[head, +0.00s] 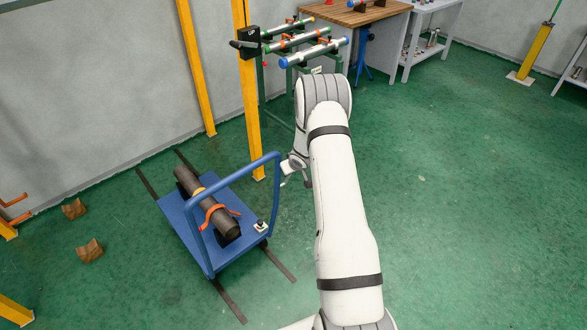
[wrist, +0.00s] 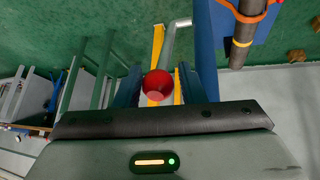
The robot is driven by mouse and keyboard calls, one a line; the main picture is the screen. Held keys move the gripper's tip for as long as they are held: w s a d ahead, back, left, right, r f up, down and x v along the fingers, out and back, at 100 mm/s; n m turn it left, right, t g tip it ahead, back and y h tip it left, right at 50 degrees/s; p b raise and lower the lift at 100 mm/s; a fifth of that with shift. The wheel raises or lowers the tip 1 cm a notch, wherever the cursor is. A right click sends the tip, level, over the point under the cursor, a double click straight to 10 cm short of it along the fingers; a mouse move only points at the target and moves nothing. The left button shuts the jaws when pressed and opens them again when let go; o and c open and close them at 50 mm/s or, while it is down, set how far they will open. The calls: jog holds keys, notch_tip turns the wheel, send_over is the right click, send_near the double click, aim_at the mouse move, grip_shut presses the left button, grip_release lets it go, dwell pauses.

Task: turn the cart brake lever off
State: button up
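The blue cart (head: 190,232) stands on the floor left of my arm, its blue push handle (head: 277,190) upright on the near side. In the wrist view a grey lever rod (wrist: 180,30) comes from beside a blue post of the cart (wrist: 206,55) and ends in a red knob (wrist: 157,85). My gripper (wrist: 157,90) is open, its two fingers on either side of the red knob; I cannot tell whether either touches it. In the head view my gripper (head: 288,172) is beside the push handle, and the knob cannot be made out.
A dark pipe (head: 205,200) lies strapped on the cart, with a small light-and-dark fitting (head: 262,227) at its corner. A yellow post (head: 249,100) and a pipe rack (head: 300,40) stand behind. Wooden blocks (head: 89,250) lie at left.

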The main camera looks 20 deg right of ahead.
jog(key=shift+o, duration=1.1)
jog(key=shift+r, duration=0.1)
jog(key=shift+s+r, duration=0.15)
jog(key=shift+r, duration=0.15)
jog(key=v, duration=0.7)
jog(key=shift+c, duration=0.2)
